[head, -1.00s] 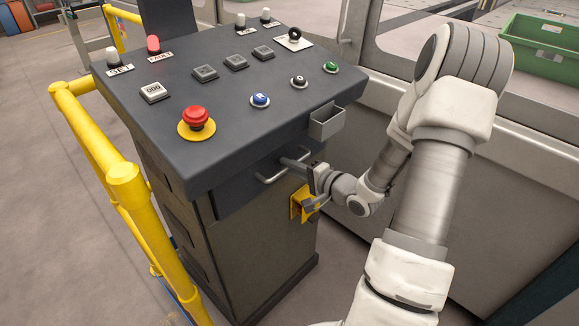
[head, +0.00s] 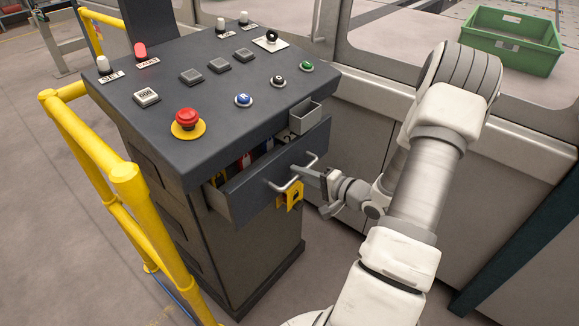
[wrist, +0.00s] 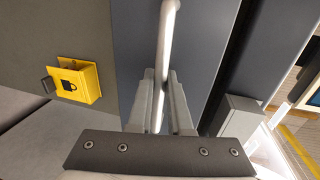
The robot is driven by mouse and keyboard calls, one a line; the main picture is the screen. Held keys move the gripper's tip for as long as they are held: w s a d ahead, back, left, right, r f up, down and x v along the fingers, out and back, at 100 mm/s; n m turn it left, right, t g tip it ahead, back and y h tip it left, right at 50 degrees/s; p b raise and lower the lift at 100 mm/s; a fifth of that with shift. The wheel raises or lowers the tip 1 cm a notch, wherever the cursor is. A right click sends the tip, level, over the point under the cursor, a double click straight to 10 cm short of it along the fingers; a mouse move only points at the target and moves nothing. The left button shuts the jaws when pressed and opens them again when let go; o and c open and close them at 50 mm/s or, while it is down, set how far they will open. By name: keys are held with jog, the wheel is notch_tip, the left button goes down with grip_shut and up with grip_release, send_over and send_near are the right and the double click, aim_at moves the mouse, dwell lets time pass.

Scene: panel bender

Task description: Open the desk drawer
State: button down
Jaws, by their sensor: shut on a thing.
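The dark grey desk drawer (head: 262,185) is partly open under the top of the control desk (head: 215,100). Some coloured items show inside it, too small to name. Its silver bar handle (head: 284,186) is on the drawer front. My gripper (head: 305,172) is at the handle's right part. In the wrist view, the handle (wrist: 167,50) runs down between the two fingers of my gripper (wrist: 165,95), which are shut on it. The fingertips are close to the drawer front (wrist: 145,35).
A yellow lockout box (head: 291,195) with a padlock mark hangs below the drawer; it also shows in the wrist view (wrist: 78,80). A yellow railing (head: 128,190) stands left of the desk. A small grey holder (head: 304,118) is on the desk's edge. A green crate (head: 512,45) is far right.

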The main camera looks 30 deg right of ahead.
jog(key=f+p+v, duration=0.1)
jog(key=p+v, duration=0.1)
jog(key=v, duration=0.5)
jog(key=f+p+v, duration=0.2)
jog(key=v, duration=0.5)
jog(key=shift+s+p, duration=0.35)
jog(key=shift+s, duration=0.05)
jog(key=shift+d, duration=0.1)
jog(key=c, duration=0.8)
grip_release()
jog(key=shift+c, duration=0.2)
jog(key=p+v, duration=0.1)
jog(key=v, duration=1.6)
jog(key=shift+s, duration=0.25)
jog(key=shift+w+d, duration=0.1)
